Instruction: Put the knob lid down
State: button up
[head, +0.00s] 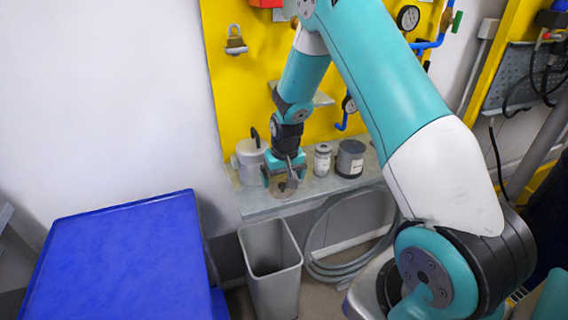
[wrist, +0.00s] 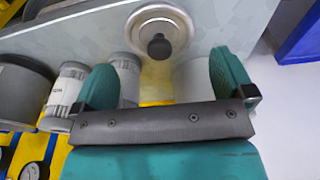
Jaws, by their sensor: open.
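The knob lid (wrist: 178,28) is a round silver-grey disc with a pale rim and a black knob (wrist: 159,46), at the top middle of the wrist view. It appears to lie flat, knob up, on the grey shelf (wrist: 85,32) near its front edge. In the head view the lid (head: 284,191) is partly hidden under my gripper. My gripper (wrist: 165,76) is open, its two teal fingers wide apart with nothing held between them. The knob shows clear of both fingers. In the head view my gripper (head: 284,178) points down just above the shelf.
A pale canister (head: 249,162) with a black handle stands left of my gripper. A small labelled jar (head: 322,161) and a dark grey can (head: 350,159) stand to the right. A grey bin (head: 272,270) is below the shelf, and a blue surface (head: 125,260) is at left.

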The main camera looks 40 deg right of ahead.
aim_at(284, 194)
jog(key=s+a+r+n+y+b, duration=0.1)
jog(key=s+a+r, duration=0.1)
jog(key=a+r, duration=0.35)
jog(key=s+a+r+n, duration=0.1)
jog(key=s+a+r, duration=0.1)
jog(key=r, duration=0.6)
jog(key=s+a+r+n+g+y, duration=0.1)
jog(key=s+a+r+n, duration=0.3)
jog(key=s+a, duration=0.4)
jog(key=s+a+r+n+y, duration=0.2)
jog(key=s+a+r+n, duration=0.2)
jog(key=s, duration=1.1)
jog(key=a+r, duration=0.2)
jog(key=a, duration=0.2)
jog(key=shift+s+a+g+y, duration=0.25)
jog(key=shift+s+g+y, duration=0.05)
jog(key=shift+g, duration=0.1)
jog(key=shift+d, duration=0.15)
